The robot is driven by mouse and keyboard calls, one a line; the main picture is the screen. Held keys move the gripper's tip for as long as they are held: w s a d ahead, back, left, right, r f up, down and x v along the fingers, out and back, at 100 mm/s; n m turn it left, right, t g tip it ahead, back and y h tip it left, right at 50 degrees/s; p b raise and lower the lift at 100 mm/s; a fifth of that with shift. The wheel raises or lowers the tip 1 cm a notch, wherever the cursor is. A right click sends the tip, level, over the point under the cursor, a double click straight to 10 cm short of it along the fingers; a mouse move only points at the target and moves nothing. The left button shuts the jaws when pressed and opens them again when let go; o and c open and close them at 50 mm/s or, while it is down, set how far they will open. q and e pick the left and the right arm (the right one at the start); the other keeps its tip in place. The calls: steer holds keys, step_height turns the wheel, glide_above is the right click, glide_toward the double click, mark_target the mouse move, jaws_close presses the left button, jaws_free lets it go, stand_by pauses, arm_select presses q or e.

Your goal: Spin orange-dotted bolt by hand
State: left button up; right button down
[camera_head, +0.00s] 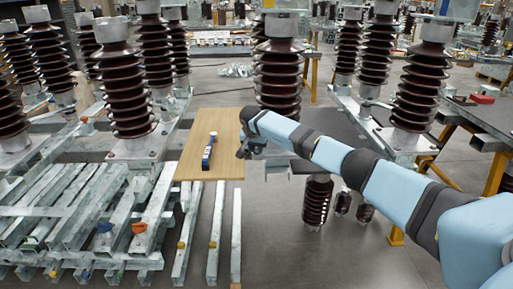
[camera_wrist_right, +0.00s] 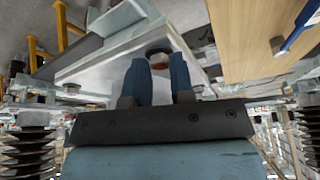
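A bolt with a dark head and an orange-red ring (camera_wrist_right: 158,57) sits on the pale plate (camera_wrist_right: 105,68) in the right wrist view. My right gripper (camera_wrist_right: 157,64) has its two blue fingers apart, with the bolt showing between and just beyond their tips. I cannot tell whether either finger touches it. In the head view my right gripper (camera_head: 246,148) is small and dark at the end of the pale blue arm, by the right edge of the wooden board. The bolt cannot be made out there. My left gripper is not in view.
A wooden board (camera_head: 224,122) carries a blue and black tool (camera_head: 208,152). A brown insulator (camera_head: 278,80) stands behind my right arm, with more insulators to both sides. Metal beams (camera_head: 60,205) lie stacked at the lower left. Grey floor (camera_head: 275,235) is open at lower middle.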

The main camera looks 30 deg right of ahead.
steer(key=shift+m, duration=0.4)
